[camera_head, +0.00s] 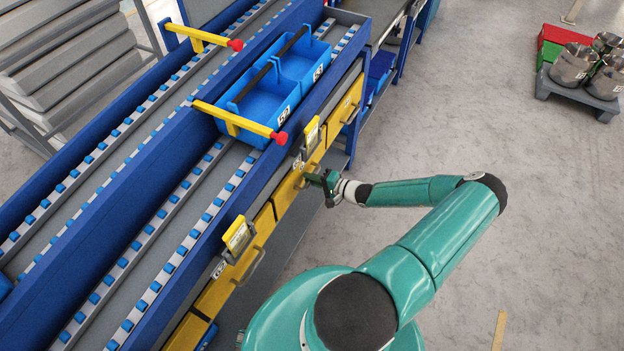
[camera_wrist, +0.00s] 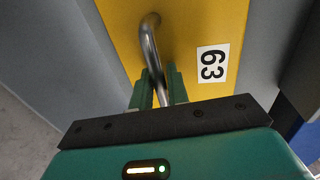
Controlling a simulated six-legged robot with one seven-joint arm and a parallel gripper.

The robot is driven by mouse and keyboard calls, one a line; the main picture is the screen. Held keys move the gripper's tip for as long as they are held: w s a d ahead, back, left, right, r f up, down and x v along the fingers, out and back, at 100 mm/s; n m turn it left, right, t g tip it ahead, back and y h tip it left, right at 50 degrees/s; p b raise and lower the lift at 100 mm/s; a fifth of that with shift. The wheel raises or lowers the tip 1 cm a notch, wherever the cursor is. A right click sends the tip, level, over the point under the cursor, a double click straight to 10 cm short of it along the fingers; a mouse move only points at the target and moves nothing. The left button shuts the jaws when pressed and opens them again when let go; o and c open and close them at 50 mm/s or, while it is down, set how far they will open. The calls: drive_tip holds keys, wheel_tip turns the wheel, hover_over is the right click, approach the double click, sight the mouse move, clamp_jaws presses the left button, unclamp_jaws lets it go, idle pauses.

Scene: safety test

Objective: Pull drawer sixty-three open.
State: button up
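Drawer sixty-three has a yellow front (camera_wrist: 205,25) with a white "63" label (camera_wrist: 212,64), turned sideways in the wrist view. Its silver bar handle (camera_wrist: 150,40) runs down between the two green fingers of my gripper (camera_wrist: 160,85). The fingers are close together, one on each side of the bar, and look shut on it. In the head view my gripper (camera_head: 318,180) is at the yellow drawer row, under the conveyor's edge. The drawer front looks level with its neighbours. My gripper partly hides the handle there.
Another yellow drawer (camera_head: 225,287) with its own handle lies nearer in the row. Blue bins (camera_head: 262,103) stand on the conveyor above, by yellow bars with red ends (camera_head: 280,138). Grey floor (camera_head: 480,130) to the right is clear up to a pallet of metal pots (camera_head: 575,65).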

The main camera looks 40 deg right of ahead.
clamp_jaws()
drive_tip(key=f+v, duration=0.2)
drive_tip(key=v, duration=0.8)
drive_tip(key=s+f+v, duration=0.1)
drive_tip(key=f+v, duration=0.1)
drive_tip(key=v, duration=0.9)
drive_tip(key=shift+s+f, duration=0.2)
unclamp_jaws()
drive_tip(key=shift+d, duration=0.1)
